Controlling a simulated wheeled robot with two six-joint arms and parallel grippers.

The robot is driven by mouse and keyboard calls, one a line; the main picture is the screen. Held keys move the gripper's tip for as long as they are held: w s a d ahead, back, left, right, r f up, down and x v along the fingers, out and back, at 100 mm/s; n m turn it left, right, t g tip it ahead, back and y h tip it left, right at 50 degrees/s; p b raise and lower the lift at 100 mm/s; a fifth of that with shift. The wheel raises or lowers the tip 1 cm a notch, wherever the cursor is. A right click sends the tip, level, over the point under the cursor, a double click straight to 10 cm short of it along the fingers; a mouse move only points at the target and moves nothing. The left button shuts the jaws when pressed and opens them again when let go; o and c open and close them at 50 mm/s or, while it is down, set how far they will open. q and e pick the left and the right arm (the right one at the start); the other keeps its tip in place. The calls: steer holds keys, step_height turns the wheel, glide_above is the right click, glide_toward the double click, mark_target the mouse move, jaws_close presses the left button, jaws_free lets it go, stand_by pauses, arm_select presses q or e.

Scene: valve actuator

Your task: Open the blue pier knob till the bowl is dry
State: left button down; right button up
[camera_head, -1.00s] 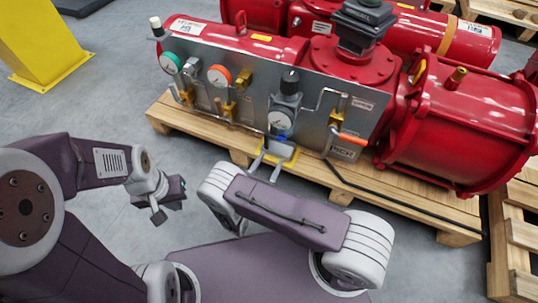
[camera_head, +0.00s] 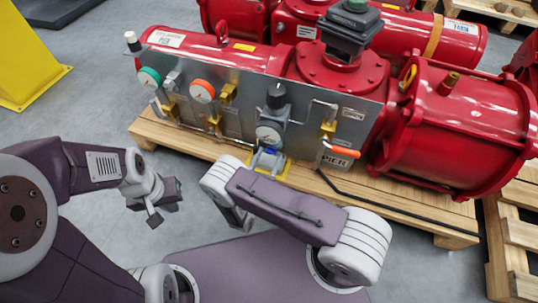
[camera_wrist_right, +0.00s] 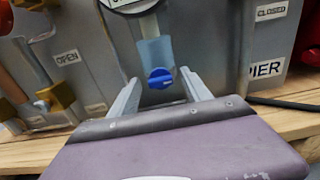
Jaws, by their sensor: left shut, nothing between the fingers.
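The blue knob (camera_wrist_right: 160,77) is at the bottom of a pale blue bowl (camera_wrist_right: 155,50) under the regulator on the grey panel. In the head view, the knob (camera_head: 270,152) is small, below the round gauge. My right gripper (camera_head: 268,161) is in front of it. In the right wrist view, its two fingers are spread, one on each side of the knob, with visible gaps. The bowl looks bluish, but I cannot tell its liquid level. My left gripper (camera_head: 155,207) is shut and empty, over the floor at left, away from the panel.
A PIER label (camera_wrist_right: 265,69) is right of the knob. The panel (camera_head: 235,100) carries gauges, brass fittings and an orange-handled valve (camera_head: 345,153). The red actuator (camera_head: 455,125) stands on a wooden pallet (camera_head: 195,147). A black cable (camera_head: 400,208) runs along the pallet.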

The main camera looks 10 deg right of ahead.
jaws_close()
steer(key=shift+n, duration=0.4)
steer(key=shift+n+p, duration=0.5)
steer(key=shift+n, duration=0.6)
steer(key=n, duration=0.4)
steer(key=shift+w+a+p, duration=0.1)
steer(key=shift+a+p, duration=0.05)
steer(key=shift+p, duration=0.2)
steer(key=n, duration=0.5)
steer(key=shift+f+n, duration=0.15)
steer(key=shift+n, duration=0.25)
steer(key=shift+a+f+n, duration=0.1)
steer(key=shift+n, duration=2.2)
